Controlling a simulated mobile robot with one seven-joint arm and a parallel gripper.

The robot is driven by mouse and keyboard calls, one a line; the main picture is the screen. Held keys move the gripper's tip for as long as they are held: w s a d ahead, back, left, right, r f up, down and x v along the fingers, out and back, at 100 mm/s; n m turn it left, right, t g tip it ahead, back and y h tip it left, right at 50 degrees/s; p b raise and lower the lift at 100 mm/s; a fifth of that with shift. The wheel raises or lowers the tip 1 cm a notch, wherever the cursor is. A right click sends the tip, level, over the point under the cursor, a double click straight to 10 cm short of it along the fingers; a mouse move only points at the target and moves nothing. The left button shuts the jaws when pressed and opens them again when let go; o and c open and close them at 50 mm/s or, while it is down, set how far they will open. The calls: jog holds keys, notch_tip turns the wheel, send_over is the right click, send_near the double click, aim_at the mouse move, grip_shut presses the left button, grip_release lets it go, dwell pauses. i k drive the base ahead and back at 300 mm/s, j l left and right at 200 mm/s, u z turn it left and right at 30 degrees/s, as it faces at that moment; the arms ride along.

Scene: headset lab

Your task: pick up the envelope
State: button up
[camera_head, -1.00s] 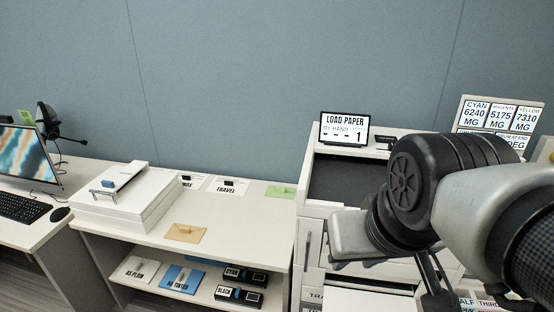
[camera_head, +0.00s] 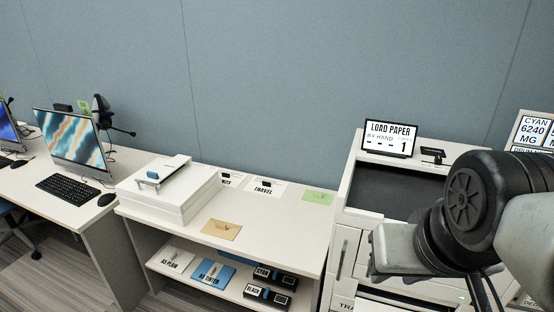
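The envelope (camera_head: 221,229) is tan and lies flat on the top of the white shelf unit (camera_head: 277,238), near its front edge and just right of a white box-shaped device. My arm fills the right side of the view, in front of the printer. The grey part at its end (camera_head: 396,250) is well to the right of the envelope and apart from it. The fingertips cannot be made out, so I cannot tell whether the gripper is open or shut.
A white device (camera_head: 168,192) stands left of the envelope. Labelled cards, one reading TRAVEL (camera_head: 265,188), and a green note (camera_head: 318,198) lie behind. Toner boxes (camera_head: 270,286) sit on the lower shelf. The printer display (camera_head: 390,138) reads LOAD PAPER. A desk with a monitor (camera_head: 70,138) is at left.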

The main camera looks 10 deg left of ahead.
aim_at(220, 229)
jog(key=i+j, duration=0.15)
jog(key=j, duration=0.25)
jog(key=i+j, duration=0.2)
jog(key=j, duration=0.15)
jog(key=i+j, duration=0.15)
jog(key=j, duration=0.25)
jog(key=i+j, duration=0.2)
jog(key=j, duration=0.15)
jog(key=i+j, duration=0.15)
jog(key=j, duration=0.25)
jog(key=i+j, duration=0.2)
jog(key=j, duration=0.15)
jog(key=i+j+z, duration=0.1)
jog(key=j, duration=0.3)
jog(key=i+j, duration=0.2)
jog(key=j, duration=0.2)
